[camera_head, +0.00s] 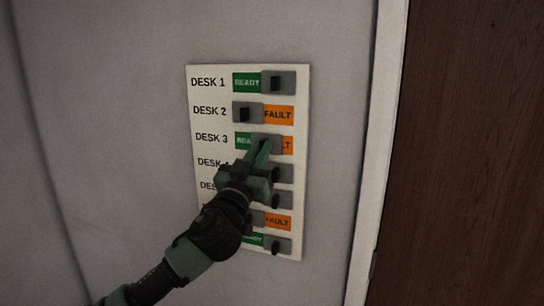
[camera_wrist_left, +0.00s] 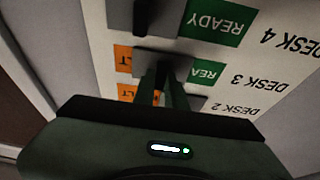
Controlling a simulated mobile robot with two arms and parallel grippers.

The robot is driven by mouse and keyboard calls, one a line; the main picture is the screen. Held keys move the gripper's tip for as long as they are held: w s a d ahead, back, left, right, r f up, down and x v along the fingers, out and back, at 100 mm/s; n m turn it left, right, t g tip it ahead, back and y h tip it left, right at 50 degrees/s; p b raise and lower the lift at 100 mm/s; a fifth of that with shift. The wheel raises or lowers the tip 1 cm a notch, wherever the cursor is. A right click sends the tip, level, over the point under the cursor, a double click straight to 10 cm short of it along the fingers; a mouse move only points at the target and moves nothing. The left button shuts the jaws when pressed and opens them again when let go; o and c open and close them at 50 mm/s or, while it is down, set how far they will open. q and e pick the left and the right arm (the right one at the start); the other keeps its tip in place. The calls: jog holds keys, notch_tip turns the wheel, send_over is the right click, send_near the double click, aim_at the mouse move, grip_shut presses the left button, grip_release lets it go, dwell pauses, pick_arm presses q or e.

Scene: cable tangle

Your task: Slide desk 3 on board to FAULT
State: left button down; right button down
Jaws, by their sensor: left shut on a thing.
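The board (camera_head: 215,70) is a white panel on the wall with a column of labelled desk rows. In the desk 3 row, the grey slider (camera_head: 270,138) sits midway, with part of green READY (camera_head: 242,140) showing on its left and part of orange FAULT (camera_head: 288,145) on its right. My left gripper (camera_head: 262,150) is shut on this slider's knob, which the fingers mostly hide. The left wrist view shows the board upside down, with the fingers (camera_wrist_left: 162,88) at the desk 3 slider (camera_wrist_left: 160,62). My right gripper is not in view.
The desk 1 slider (camera_head: 278,82) is at the right, showing READY. The desk 2 slider (camera_head: 246,112) is at the left, showing FAULT. My left arm covers parts of the lower rows. A white frame (camera_head: 380,130) and brown wooden surface (camera_head: 470,150) stand right of the board.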

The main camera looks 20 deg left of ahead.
pick_arm(q)
jog(key=a, duration=0.5)
jog(key=shift+w+a+b, duration=0.1)
jog(key=shift+w+b, duration=0.05)
jog(key=shift+b, duration=0.15)
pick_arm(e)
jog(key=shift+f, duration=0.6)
pick_arm(q)
jog(key=c, duration=1.5)
grip_release()
jog(key=shift+o, duration=0.3)
jog(key=shift+a, duration=0.15)
